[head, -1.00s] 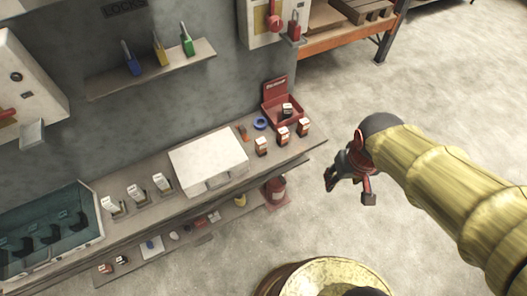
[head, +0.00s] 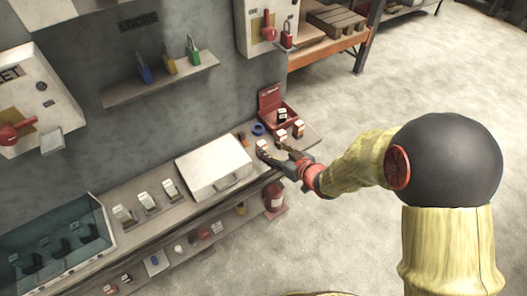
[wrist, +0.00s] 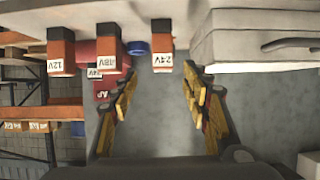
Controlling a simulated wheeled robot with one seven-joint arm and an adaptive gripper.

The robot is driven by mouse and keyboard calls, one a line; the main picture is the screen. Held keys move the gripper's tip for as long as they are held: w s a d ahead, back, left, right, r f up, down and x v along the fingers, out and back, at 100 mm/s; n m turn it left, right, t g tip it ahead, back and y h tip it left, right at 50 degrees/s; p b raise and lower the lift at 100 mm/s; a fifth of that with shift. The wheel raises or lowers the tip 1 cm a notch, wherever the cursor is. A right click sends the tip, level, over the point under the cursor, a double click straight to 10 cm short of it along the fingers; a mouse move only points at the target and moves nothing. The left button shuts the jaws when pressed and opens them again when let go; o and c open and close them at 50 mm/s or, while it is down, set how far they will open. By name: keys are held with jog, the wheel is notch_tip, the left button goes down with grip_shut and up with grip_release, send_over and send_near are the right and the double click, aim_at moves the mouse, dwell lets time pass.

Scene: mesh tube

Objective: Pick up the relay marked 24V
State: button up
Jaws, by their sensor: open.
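The relay marked 24V (wrist: 163,48) is an orange-brown block with a dark part and a white label. My gripper (head: 276,156) is open and empty, just in front of this relay. Its yellow-black fingers (wrist: 160,78) stand apart in the wrist view. Relays marked 48V (wrist: 110,50) and 12V (wrist: 61,52) stand in the same row.
The white case (head: 215,168) is left of the relays on the shelf. A red open box (head: 273,108) holds a dark relay behind the row; its label is partly hidden. A blue ring (head: 258,129) lies nearby. A lower shelf (head: 170,262) holds small items. Open floor lies to the right.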

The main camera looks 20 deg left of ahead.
aim_at(262, 144)
jog(key=b+x, duration=0.1)
jog(key=x, duration=0.1)
jog(key=b+x, duration=0.1)
jog(key=x, duration=0.2)
jog(key=b+x, duration=0.1)
jog(key=x, duration=0.1)
jog(key=shift+w+a+r, duration=0.1)
jog(key=shift+w+a, duration=0.05)
jog(key=shift+a, duration=0.35)
jog(key=shift+r, duration=0.1)
jog(key=c, duration=0.3)
grip_shut()
